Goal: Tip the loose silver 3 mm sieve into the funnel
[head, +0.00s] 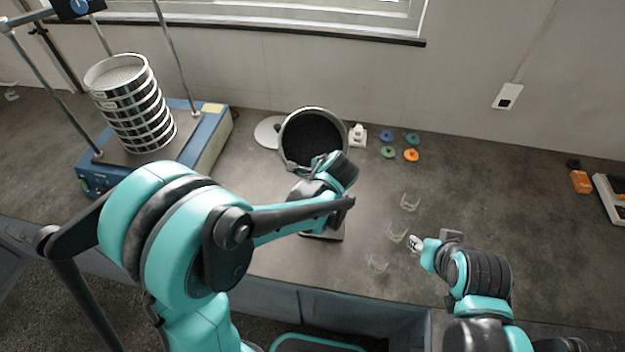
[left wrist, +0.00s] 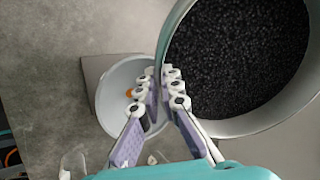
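The loose silver sieve (head: 284,150) holds black granules and is raised in the middle of the head view, its open face tilted toward me. In the left wrist view the sieve (left wrist: 240,127) fills the upper right. My left gripper (left wrist: 161,80) is shut on its rim, which passes between the fingertips. The white funnel (left wrist: 107,112) shows below the fingers, beside and partly under the sieve, with a small orange spot inside. In the head view my left arm hides the funnel. My right gripper (head: 415,243) hovers at the right near the clear cups; its opening is unclear.
A sieve stack (head: 140,110) stands on the blue shaker (head: 205,150) at left. Three clear cups (head: 410,202) stand right of my left gripper. Several coloured rings (head: 411,155) and a white item (head: 357,135) lie behind. The right bench is mostly free.

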